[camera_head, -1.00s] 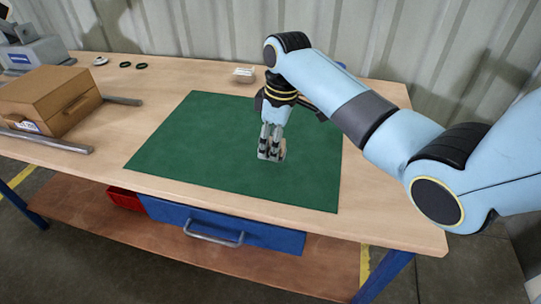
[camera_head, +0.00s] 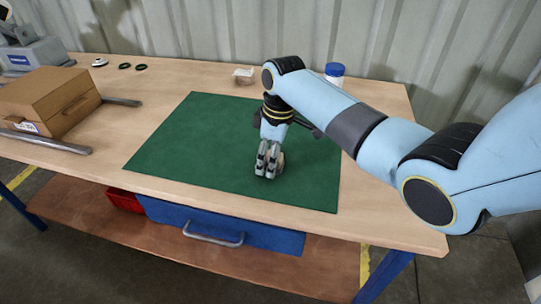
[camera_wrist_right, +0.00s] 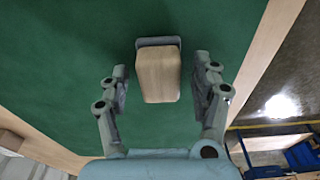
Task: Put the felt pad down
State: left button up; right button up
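The felt pad (camera_wrist_right: 158,75) is a wooden block with a grey layer at its far edge. In the wrist view it stands over the green mat between the fingers of my right gripper (camera_wrist_right: 160,90). A gap shows on each side of it, so the fingers are open and apart from it. In the head view my right gripper (camera_head: 268,160) points down low over the right-centre part of the green mat (camera_head: 200,135). The fingers hide most of the pad there, and whether it rests fully on the mat is hard to tell. My left gripper is not in view.
A white tub with a blue lid (camera_head: 334,74) and a small clear box (camera_head: 244,76) stand behind the mat. Black rings (camera_head: 124,66) lie at the back left. The mat's left half is clear.

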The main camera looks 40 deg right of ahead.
notch_tip(320, 180, up, 12)
jog(key=s, duration=0.1)
jog(key=shift+d+r+p, duration=0.15)
jog(key=shift+d+p, duration=0.3)
dwell(0.5)
